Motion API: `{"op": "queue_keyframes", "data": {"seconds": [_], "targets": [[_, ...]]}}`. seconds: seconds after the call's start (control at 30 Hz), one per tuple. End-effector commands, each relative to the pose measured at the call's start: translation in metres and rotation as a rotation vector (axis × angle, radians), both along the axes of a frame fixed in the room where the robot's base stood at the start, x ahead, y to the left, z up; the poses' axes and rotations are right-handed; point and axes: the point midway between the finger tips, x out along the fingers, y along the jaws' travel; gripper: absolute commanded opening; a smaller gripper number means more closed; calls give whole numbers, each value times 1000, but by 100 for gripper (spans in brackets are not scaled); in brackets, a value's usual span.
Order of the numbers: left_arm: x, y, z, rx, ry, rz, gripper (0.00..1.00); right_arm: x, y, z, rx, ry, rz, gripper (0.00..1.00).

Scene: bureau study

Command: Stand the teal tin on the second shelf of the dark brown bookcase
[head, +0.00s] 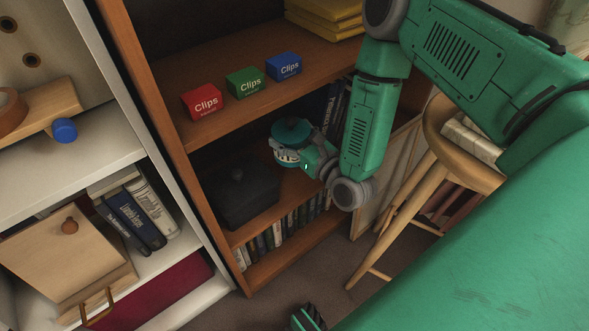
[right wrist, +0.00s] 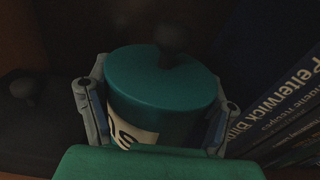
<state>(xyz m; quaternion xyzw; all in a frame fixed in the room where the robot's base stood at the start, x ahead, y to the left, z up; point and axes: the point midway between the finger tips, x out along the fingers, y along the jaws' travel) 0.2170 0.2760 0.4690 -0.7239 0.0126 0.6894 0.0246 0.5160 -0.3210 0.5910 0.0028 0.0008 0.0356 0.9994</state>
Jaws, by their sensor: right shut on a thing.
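The teal tin (head: 292,131) has a round lid with a dark knob and a pale label. It is upright inside the dark brown bookcase (head: 160,110), in the compartment holding a black box. My right gripper (head: 287,156) is shut on it; in the right wrist view its fingers clasp both sides of the tin (right wrist: 160,85). The shelf board (head: 298,186) below the tin is partly hidden by the gripper, and I cannot tell whether the tin touches it.
The black box (head: 235,188) stands left of the tin, and books (right wrist: 280,100) stand close on its right. Red (head: 203,103), green (head: 245,82) and blue (head: 284,66) Clips boxes sit on the shelf above. A wooden stool (head: 400,205) stands right of the bookcase.

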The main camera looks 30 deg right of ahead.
Motion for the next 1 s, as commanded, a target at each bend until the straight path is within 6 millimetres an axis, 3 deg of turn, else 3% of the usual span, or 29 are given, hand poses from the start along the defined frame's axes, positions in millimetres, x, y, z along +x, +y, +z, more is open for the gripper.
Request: {"op": "queue_keyframes", "data": {"seconds": [0.3, 0.63, 1.0], "targets": [[0, 1, -27, 1, 1, 1, 99, -1, 2, -57, 2, 0, 12, 44], [0, 1, -45, 0, 0, 0, 99, -1, 0, -96, 5, 1, 10, 44], [0, 1, -47, 1, 0, 1, 99, -1, 0, -102, 5, 1, 8, 44]]}}
